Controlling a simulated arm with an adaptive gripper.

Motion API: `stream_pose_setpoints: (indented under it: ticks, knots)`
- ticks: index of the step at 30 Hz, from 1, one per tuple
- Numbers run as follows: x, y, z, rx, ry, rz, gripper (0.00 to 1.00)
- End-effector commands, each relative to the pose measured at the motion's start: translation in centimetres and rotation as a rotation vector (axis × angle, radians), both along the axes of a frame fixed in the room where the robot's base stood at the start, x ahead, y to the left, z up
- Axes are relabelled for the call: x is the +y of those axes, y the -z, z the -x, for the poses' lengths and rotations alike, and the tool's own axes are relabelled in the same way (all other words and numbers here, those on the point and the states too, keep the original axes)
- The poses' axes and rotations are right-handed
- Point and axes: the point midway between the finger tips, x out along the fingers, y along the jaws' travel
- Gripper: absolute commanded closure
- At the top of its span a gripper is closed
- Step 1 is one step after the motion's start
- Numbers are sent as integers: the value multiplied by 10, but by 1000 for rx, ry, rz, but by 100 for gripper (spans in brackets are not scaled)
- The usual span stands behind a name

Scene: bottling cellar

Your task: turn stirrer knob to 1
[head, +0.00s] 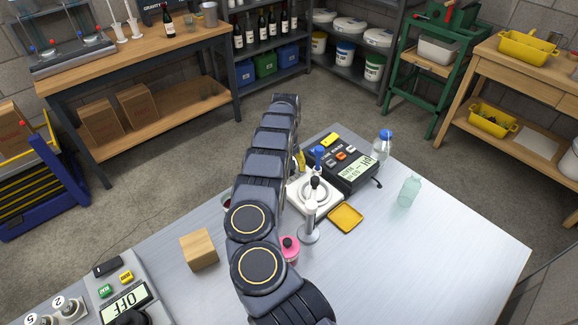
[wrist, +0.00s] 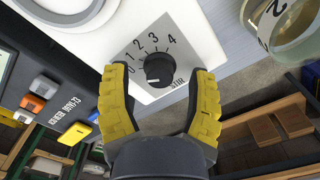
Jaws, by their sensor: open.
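The stirrer (wrist: 195,50) is a white box with a grey dial panel, seen in the wrist view. Its black round knob (wrist: 158,70) sits at the centre of the panel, with 1, 2, 3 and 4 printed around it and STIR beside it. I cannot tell clearly which number the knob points to. My gripper (wrist: 161,73) has its yellow fingers open, one on each side of the knob in the picture, with gaps to it. In the head view the stirrer (head: 296,203) is partly behind my arm, and its knob is hidden.
A pH meter (head: 350,165) stands beside the stirrer. The bench's right side is clear.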

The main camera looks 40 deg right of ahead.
Motion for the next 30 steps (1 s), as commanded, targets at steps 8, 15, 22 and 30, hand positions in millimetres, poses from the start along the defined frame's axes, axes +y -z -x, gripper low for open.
stream_pose_setpoints:
  ticks: [8,15,22,30]
  knots:
    - [0,0,0,0,0,0,100]
    - [0,0,0,1,10,1,100]
    - [0,1,0,1,100,0,100]
    - [0,1,0,3,285,0,100]
